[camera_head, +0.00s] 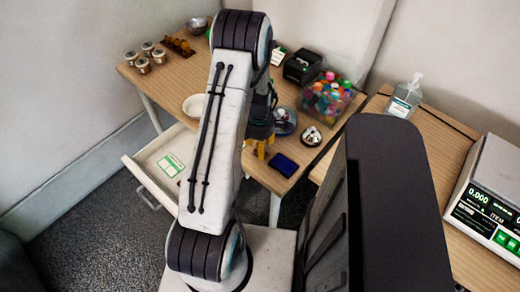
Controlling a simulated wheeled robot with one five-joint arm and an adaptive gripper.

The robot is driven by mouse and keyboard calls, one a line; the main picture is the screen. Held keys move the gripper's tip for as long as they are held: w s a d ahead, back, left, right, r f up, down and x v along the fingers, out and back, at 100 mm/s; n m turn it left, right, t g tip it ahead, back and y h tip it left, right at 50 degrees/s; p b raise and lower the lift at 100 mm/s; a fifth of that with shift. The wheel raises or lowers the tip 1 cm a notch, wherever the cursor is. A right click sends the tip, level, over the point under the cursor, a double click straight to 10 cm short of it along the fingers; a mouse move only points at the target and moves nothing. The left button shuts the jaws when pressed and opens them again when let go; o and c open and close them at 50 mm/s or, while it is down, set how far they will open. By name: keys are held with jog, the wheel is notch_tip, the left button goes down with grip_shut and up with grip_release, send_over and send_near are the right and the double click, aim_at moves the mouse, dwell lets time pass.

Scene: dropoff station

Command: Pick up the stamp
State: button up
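I cannot make out the stamp with certainty in the camera_head view. A small flat dark-blue item (284,165), perhaps an ink pad, lies near the front edge of the wooden desk. My gripper (261,149) shows only in part behind my white arm link, pointing down over the front of the desk. Yellow parts show at its lower end, left of the dark-blue item. The arm hides much of it, so I cannot see whether its fingers are apart or hold anything. The desk surface behind the arm is also hidden.
A clear bin of colourful items (327,99), a black device (302,66), a small dish (311,136) and a blue round dish (284,120) stand nearby. A white bowl (194,105) is left. An open drawer (151,181) juts out below. A scale (487,200) is right.

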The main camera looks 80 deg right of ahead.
jog(key=shift+f, duration=0.1)
grip_shut()
dwell(0.6)
